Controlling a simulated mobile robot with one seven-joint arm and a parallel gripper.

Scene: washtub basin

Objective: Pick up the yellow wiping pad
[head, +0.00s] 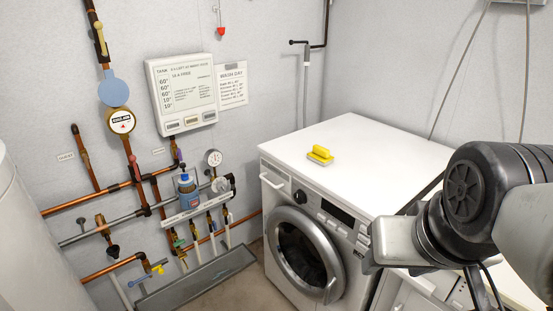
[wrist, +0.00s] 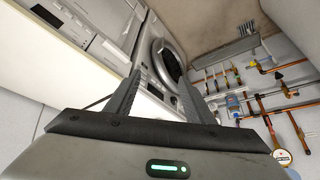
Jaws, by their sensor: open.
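The yellow wiping pad (head: 320,155) lies on the white top of the washing machine (head: 352,150), near its left back part, in the head view. It has a yellow handle and a pale underside. I cannot make the pad out in the wrist view. My gripper (wrist: 158,92) shows in the wrist view with its two dark fingers apart and nothing between them. It points toward the front of the washing machine, which also shows in the wrist view (wrist: 146,68). In the head view my arm is at the right, apart from the pad, and the fingertips are hidden.
Copper pipes with a gauge (head: 121,121) run along the left wall. A blue container (head: 187,190) stands on a small shelf beside the machine. A grey floor trough (head: 200,278) lies below. The machine's top is clear around the pad. A white cylinder (head: 28,250) stands at far left.

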